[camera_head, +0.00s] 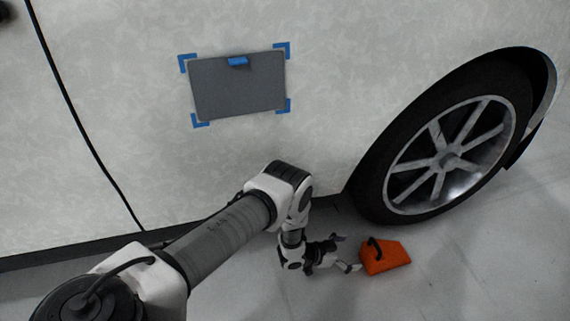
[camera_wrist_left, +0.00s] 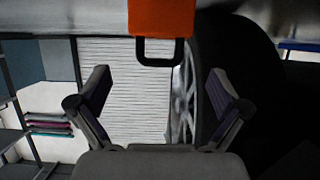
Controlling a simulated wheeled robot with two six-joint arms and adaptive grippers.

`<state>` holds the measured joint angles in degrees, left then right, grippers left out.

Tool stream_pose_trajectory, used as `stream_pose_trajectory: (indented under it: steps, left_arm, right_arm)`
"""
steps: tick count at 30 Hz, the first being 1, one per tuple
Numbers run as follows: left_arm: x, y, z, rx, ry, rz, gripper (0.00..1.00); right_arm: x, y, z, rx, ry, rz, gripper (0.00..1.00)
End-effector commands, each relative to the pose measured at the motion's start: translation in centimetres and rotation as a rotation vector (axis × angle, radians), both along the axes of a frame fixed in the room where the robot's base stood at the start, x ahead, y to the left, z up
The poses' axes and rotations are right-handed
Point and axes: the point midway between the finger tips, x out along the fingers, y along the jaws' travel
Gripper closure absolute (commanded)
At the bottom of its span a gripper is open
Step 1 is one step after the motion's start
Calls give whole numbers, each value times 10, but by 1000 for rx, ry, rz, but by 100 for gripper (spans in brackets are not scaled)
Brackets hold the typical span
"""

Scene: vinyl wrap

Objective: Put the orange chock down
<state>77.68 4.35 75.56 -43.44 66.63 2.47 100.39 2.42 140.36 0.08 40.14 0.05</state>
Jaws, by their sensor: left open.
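The orange chock (camera_head: 386,257) rests on the floor, just below and in front of the car's wheel (camera_head: 447,160). It is wedge-shaped with a black handle on its left side. My left gripper (camera_head: 350,252) is open and empty, beside the chock on its left, with a small gap to the handle. In the left wrist view the chock (camera_wrist_left: 163,18) shows at the top with its black handle hanging toward the picture's middle. The open fingers of my left gripper (camera_wrist_left: 158,95) stand apart below it, with nothing between them. My right gripper is not in view.
The white car door panel (camera_head: 130,110) carries a grey patch (camera_head: 238,90) with blue tape at its corners. The car's body is close behind my left arm. The grey floor (camera_head: 470,275) to the right of the chock is clear.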

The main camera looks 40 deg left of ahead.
Motion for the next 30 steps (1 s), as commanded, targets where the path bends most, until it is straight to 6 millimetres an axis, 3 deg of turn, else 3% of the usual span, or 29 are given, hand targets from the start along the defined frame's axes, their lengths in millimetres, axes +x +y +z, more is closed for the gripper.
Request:
stream_pose_trajectory:
  steps: [2,5,8,12,15,17,20,27,30]
  left_arm:
    - [-7,3,-2,6,38,25,0]
    - [-38,15,-9,40,191,122,0]
    - [-108,36,-10,110,451,276,0]
    - [-235,65,18,239,834,473,0]
    - [-305,79,47,313,1021,563,0]
    - [-332,84,61,343,1091,596,0]
    - [-352,87,72,365,1142,621,0]
    - [-353,87,73,366,1145,621,0]
    - [-353,87,86,366,1144,621,0]
  right_arm:
    - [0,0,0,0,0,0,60]
    - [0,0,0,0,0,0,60]
    - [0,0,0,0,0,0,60]
    - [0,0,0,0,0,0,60]
    - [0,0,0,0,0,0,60]
    - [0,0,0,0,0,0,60]
    - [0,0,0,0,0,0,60]
    - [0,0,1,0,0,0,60]
    - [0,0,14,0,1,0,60]
